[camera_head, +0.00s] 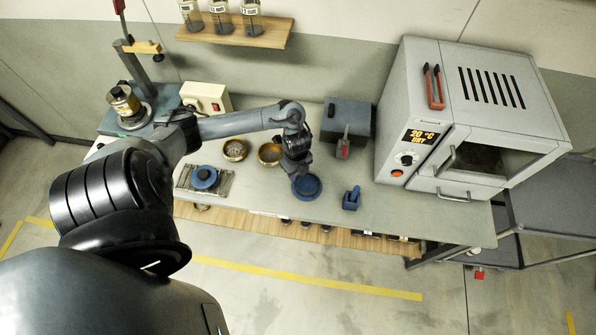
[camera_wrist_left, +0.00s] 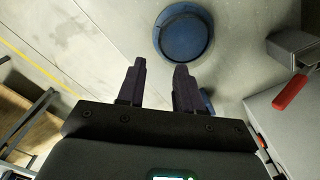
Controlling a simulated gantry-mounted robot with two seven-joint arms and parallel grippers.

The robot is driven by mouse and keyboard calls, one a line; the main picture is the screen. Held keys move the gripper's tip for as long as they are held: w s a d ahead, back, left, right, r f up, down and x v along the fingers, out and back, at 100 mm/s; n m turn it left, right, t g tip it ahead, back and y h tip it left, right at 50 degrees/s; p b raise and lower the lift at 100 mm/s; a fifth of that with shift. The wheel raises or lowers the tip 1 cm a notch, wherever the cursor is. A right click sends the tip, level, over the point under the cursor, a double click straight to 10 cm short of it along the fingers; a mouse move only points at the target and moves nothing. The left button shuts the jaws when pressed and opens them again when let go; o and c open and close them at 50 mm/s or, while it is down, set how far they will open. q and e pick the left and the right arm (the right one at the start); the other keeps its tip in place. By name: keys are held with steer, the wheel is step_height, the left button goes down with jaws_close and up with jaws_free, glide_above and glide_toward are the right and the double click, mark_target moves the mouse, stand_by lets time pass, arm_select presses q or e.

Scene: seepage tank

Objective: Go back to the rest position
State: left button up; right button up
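My left arm reaches in from the left over the bench. Its gripper (camera_head: 297,176) is above the bench, at the back edge of a round blue dish (camera_head: 307,189). In the left wrist view the gripper's two dark fingers (camera_wrist_left: 159,80) stand apart with nothing between them. The blue dish (camera_wrist_left: 184,36) lies beyond the fingertips there, apart from them. My right gripper is not in view.
Two brass sieve-like pans (camera_head: 234,150) (camera_head: 269,154), a blue lidded piece (camera_head: 204,178) on a rack and a small blue holder (camera_head: 351,200) stand on the bench (camera_head: 262,195). A dark grey box (camera_head: 347,118) and a large oven (camera_head: 470,105) are to the right. A shelf (camera_head: 240,36) hangs on the wall.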

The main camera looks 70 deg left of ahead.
arm_select(q)
steer(key=shift+s, duration=0.1)
steer(key=s+d+f+g+h+p, duration=0.15)
steer(key=s+d+f, duration=0.35)
steer(key=s+d, duration=0.55)
steer(key=d+r+n+t+h+p, duration=0.2)
steer(key=d+h, duration=0.1)
steer(key=d, duration=1.2)
steer(key=w+d+r+n+t+y, duration=0.1)
steer(key=w+d+r+n+t, duration=0.15)
steer(key=r, duration=0.35)
steer(key=w+d+r+n+t+y, duration=0.1)
steer(key=w+d+r+n+t, duration=0.1)
steer(key=r+n, duration=0.35)
steer(key=s+a+r+n+g+y, duration=0.1)
steer(key=a+r+n+y, duration=0.1)
steer(key=a+r, duration=0.4)
steer(key=shift+a+r+n+p, duration=0.3)
steer(key=shift+r+n, duration=0.6)
steer(key=shift+r, duration=0.4)
